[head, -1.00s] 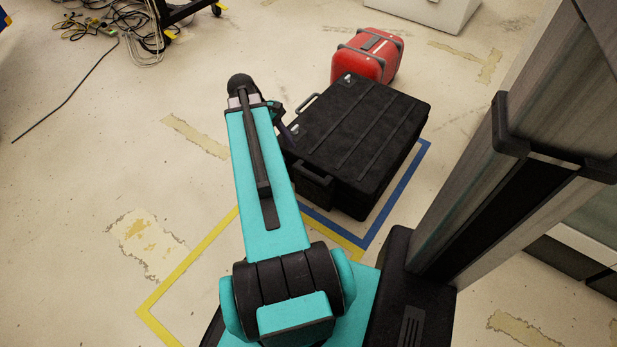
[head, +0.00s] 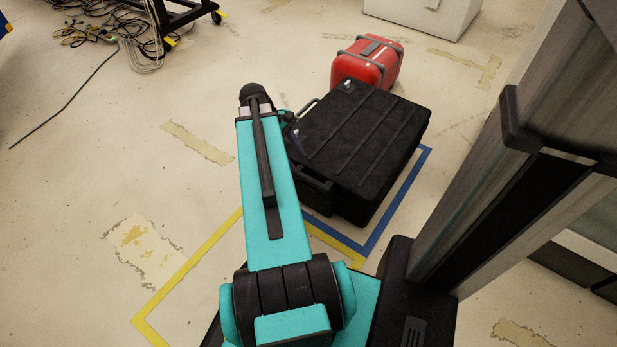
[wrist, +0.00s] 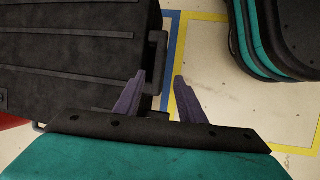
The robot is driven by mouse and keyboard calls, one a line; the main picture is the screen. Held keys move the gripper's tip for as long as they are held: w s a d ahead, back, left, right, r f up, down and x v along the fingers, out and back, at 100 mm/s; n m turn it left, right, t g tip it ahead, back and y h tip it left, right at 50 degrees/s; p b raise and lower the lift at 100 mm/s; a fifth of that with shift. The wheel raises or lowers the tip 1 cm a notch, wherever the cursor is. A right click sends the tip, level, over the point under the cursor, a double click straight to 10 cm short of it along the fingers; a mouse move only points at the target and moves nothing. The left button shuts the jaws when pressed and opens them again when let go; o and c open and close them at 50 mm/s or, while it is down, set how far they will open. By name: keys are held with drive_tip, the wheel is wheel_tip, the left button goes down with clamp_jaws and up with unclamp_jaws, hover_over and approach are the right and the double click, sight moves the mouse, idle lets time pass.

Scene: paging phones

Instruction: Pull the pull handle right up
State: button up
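A black ribbed case (head: 360,140) stands on the floor; its top also fills the left of the wrist view (wrist: 70,60). A dark pull handle (head: 314,183) is on its near side in the head view and shows at the case's right edge in the wrist view (wrist: 158,52). My gripper (wrist: 160,76) is open, with two purple fingers. The left finger overlaps the case edge, the right finger is over the floor tape. The handle's end lies by the gap between the tips; I cannot tell whether they touch. My forearm mostly hides the gripper in the head view.
A red case (head: 368,62) stands behind the black case. Blue tape (head: 395,200) and yellow tape (head: 185,265) mark the floor. Cables (head: 100,30) lie at the back left beside a wheeled stand. The floor to the left is clear.

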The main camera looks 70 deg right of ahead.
sight(311, 179)
drive_tip(key=b+x, duration=0.4)
drive_tip(key=x, duration=0.6)
drive_tip(key=shift+s+f, duration=0.1)
drive_tip(key=shift+f, duration=0.25)
clamp_jaws()
drive_tip(key=shift+d, duration=0.25)
drive_tip(key=shift+a+r, duration=0.1)
drive_tip(key=shift+r, duration=0.05)
